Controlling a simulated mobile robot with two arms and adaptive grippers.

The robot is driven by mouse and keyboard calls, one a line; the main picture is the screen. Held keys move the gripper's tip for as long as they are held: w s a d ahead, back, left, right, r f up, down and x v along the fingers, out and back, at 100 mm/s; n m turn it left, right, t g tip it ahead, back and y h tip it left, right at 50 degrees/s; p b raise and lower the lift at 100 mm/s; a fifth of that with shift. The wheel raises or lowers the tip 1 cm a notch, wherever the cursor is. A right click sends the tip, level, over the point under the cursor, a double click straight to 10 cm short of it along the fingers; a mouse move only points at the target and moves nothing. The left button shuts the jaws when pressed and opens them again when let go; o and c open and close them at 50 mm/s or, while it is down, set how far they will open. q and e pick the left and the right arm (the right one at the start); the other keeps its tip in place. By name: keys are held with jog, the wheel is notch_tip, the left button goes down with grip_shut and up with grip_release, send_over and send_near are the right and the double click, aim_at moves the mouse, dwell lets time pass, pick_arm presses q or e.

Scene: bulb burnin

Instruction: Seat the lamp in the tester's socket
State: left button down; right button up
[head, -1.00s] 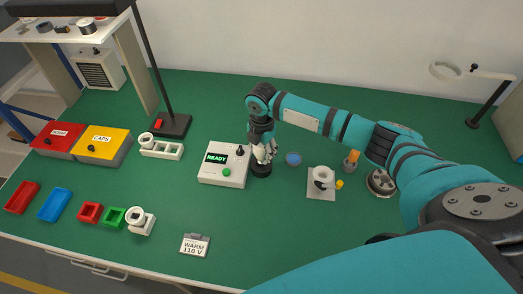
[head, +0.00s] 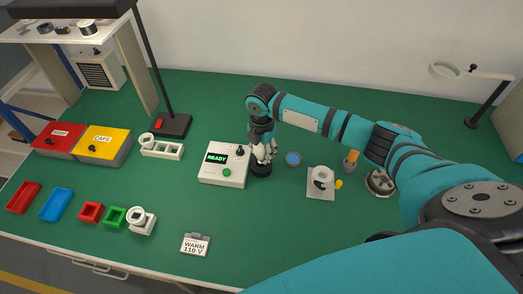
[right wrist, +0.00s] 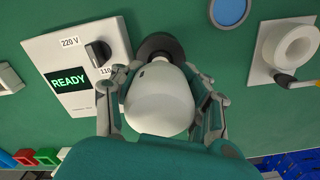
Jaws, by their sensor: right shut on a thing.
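The lamp, a white rounded bulb (right wrist: 160,98), is between the fingers of my right gripper (right wrist: 163,92) in the right wrist view. The right gripper (head: 262,155) is shut on it, pointing down over the black round socket (head: 261,170) at the tester's right side. The socket's dark rim (right wrist: 160,45) shows beyond the bulb. The tester (head: 222,178) is a white box with a green READY display, a green button and a black knob (right wrist: 98,52) between 220 V and 110 labels. My left gripper is out of view.
A blue round dish (head: 293,159) and a white fixture (head: 321,191) with a ring stand right of the socket. A black lamp stand (head: 173,125) and a white holder (head: 161,151) stand left. A WARM 110 V card (head: 196,245) lies in front.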

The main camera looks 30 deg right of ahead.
jog(key=shift+f, duration=0.35)
jog(key=shift+f, duration=0.35)
jog(key=shift+f+b, duration=0.6)
jog(key=shift+f, duration=0.2)
dwell(1.0)
jog(key=o, duration=1.3)
notch_tip(320, 180, up, 12)
jog(key=shift+s, duration=0.1)
